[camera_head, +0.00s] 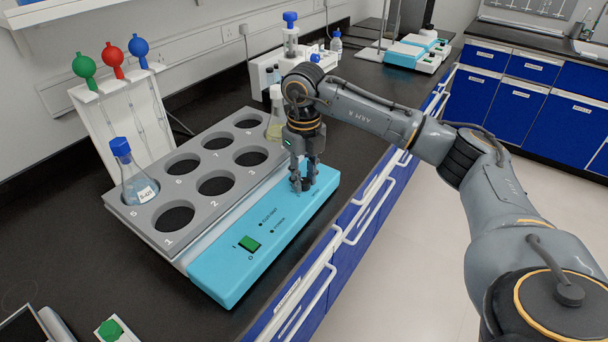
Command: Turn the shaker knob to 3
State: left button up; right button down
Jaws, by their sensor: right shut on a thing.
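The shaker has a cyan front panel (225,268) and a grey tray (185,247) with several numbered round holes. A green power switch (249,243) and two small labelled dots sit on the panel. My right gripper (303,186) points down at the far end of the panel, its fingers shut around the shaker knob. The fingers hide the knob and its markings, so its setting cannot be read. A blue-capped flask (137,188) stands in hole 5, and a flask with pale yellow liquid (276,127) stands at the tray's far end. My left gripper is out of view.
A white stand (92,118) with green, red and blue bulbs is behind the tray at left. A white device with bottles (262,75) stands beyond the shaker. A green-topped item (110,329) is at the front left. The bench's front edge is close to the panel.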

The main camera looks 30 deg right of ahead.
aim_at(304, 181)
jog(key=shift+m, duration=1.1)
jog(key=c, duration=1)
grip_release()
jog(key=shift+c, duration=0.2)
jog(key=shift+r, duration=0.1)
notch_tip(304, 181, up, 12)
